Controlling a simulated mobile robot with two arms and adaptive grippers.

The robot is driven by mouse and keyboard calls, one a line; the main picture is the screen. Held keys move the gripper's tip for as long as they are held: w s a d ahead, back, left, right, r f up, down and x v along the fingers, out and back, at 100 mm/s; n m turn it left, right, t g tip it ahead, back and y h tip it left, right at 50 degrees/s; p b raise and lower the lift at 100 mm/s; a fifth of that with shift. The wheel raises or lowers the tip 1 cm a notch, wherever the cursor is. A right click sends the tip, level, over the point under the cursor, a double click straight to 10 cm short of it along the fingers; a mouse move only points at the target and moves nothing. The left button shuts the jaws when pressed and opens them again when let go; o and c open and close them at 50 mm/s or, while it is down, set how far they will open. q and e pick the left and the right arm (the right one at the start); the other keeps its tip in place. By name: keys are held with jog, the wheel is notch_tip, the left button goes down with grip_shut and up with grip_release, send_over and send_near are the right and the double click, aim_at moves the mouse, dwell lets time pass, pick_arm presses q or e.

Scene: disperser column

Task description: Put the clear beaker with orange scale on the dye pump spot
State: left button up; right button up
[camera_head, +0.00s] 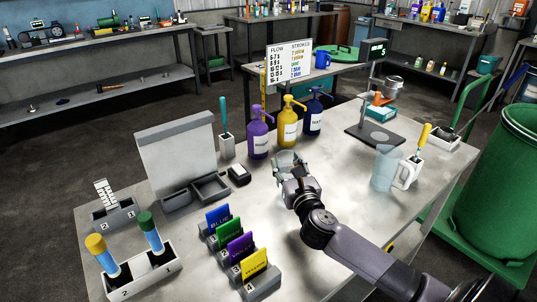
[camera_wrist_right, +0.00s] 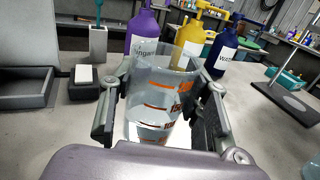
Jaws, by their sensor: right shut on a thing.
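My right gripper (camera_head: 291,168) is shut around a clear beaker with orange scale (camera_wrist_right: 158,100). The beaker looks upright between the two fingers, and it also shows in the head view (camera_head: 288,158). Just beyond it stand three pump bottles: a purple one (camera_head: 258,140) with a label that seems to read vinegar, a yellow one (camera_head: 288,130), and a dark blue one (camera_head: 313,121) labelled water. The yellow bottle's label is not readable, and in the wrist view the beaker partly covers it. No marked spot is clearly visible before the bottles. My left gripper is out of view.
Coloured card holders (camera_head: 240,262) are at the front, and a grey tray (camera_head: 211,189) is left. Bare table (camera_head: 335,180) lies right of my gripper.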

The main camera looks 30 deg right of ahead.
aim_at(285, 172)
jog(key=shift+w+d+f+b, duration=0.2)
jog(key=shift+w+d+f, duration=0.45)
jog(key=shift+w, duration=1.5)
jog(key=shift+w+d+f+b, duration=0.25)
jog(key=shift+w+d+f, duration=0.45)
jog(key=shift+w, duration=1.45)
jog(key=shift+w+d+f+b, duration=0.2)
jog(key=shift+w+d+f, duration=0.45)
jog(key=shift+w, duration=1.5)
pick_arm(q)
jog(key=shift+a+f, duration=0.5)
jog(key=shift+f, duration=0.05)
pick_arm(e)
jog(key=shift+d+r, duration=0.1)
jog(key=shift+r, duration=0.1)
jog(key=o, duration=1.3)
jog(key=shift+f, duration=0.1)
jog(key=shift+c, duration=0.2)
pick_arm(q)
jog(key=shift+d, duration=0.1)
pick_arm(e)
jog(key=shift+s, duration=0.1)
jog(key=v, duration=1.2)
jog(key=shift+p, duration=0.3)
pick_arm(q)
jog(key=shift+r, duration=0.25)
